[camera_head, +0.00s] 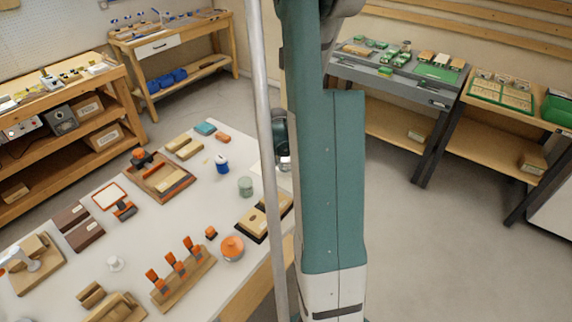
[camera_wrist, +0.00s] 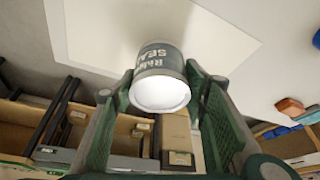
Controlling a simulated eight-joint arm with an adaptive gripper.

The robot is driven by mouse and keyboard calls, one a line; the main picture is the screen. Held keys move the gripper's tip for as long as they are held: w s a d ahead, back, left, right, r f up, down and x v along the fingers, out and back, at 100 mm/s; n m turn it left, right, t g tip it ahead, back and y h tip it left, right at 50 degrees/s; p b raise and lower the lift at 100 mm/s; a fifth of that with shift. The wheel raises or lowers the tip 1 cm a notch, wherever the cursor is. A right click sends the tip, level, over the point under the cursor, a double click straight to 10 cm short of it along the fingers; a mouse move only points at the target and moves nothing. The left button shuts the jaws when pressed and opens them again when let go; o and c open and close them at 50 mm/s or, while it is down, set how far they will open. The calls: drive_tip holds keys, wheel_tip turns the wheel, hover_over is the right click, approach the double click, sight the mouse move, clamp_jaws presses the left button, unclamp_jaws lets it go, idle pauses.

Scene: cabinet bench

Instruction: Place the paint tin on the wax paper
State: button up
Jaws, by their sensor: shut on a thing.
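The paint tin (camera_wrist: 162,78) is a short cylinder with a dark grey-green lettered label and a white round end facing the camera. My gripper (camera_wrist: 162,88) is shut on it, with one green finger on each side. The wax paper (camera_wrist: 225,40) is a pale sheet on the bench behind the tin in the wrist view. The tin overlaps the sheet in that picture; I cannot tell the gap between them. In the head view my arm hides most of the gripper, the tin and the paper.
The white bench (camera_head: 150,240) carries several items. A blue-and-white bottle (camera_head: 222,164), a grey-green jar (camera_head: 245,186) and a wooden block on a dark tray (camera_head: 250,222) stand left of my arm. An orange round pot (camera_head: 232,248) is nearer. Open floor (camera_head: 400,250) lies right.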

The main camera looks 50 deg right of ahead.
drive_tip(key=shift+f, duration=1.15)
drive_tip(key=shift+f+b, duration=0.2)
drive_tip(key=shift+b, duration=0.15)
drive_tip(key=o, duration=1)
drive_tip(key=shift+o, duration=0.2)
drive_tip(key=shift+r+p, duration=0.3)
drive_tip(key=p+v, duration=0.1)
drive_tip(key=v, duration=1)
drive_tip(key=shift+s+a+r+p, duration=0.15)
drive_tip(key=shift+a+r+p, duration=0.1)
drive_tip(key=shift+r+p, duration=0.1)
drive_tip(key=shift+a, duration=0.1)
